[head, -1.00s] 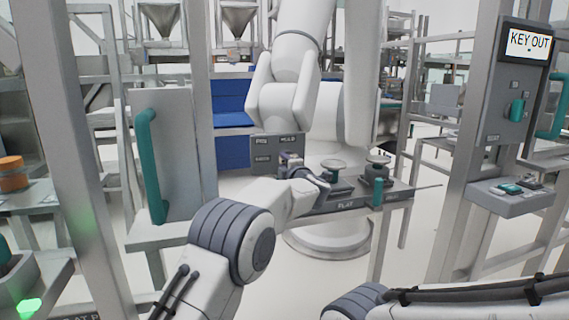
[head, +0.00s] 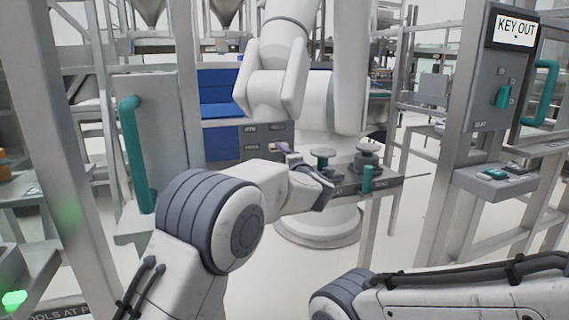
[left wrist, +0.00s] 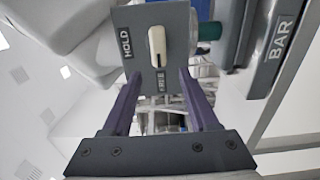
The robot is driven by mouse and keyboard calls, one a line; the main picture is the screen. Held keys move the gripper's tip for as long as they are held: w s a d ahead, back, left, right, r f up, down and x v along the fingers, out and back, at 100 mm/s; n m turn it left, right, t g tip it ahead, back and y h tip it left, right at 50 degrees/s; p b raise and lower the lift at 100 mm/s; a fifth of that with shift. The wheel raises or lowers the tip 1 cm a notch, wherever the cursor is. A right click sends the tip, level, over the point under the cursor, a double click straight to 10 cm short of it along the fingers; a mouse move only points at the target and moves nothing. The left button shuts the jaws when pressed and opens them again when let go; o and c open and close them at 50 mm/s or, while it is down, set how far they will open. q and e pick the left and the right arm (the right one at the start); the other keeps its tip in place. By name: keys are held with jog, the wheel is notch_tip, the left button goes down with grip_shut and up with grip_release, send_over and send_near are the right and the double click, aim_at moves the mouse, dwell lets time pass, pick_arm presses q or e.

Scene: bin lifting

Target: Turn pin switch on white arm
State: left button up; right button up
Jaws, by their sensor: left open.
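The white arm (head: 275,70) stands in the middle of the head view, with a dark grey labelled panel (head: 262,135) low in front of it. In the left wrist view a cream pin switch (left wrist: 157,46) sits on a grey plate (left wrist: 177,22) marked HOLD, with a second, smaller label below the switch. My left gripper (left wrist: 150,85) is open and empty, its purple fingers pointing at the plate, one on each side below the switch. It also shows in the head view (head: 284,148), partly hidden by its wrist. My right gripper is out of view.
A small shelf (head: 385,186) with round knobs and a teal peg (head: 367,178) lies right of my left gripper. A teal-handled door (head: 165,135) stands left. A post at right carries a KEY OUT screen (head: 515,31) and teal switch (head: 502,97).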

pick_arm(q)
jog(key=v, duration=0.4)
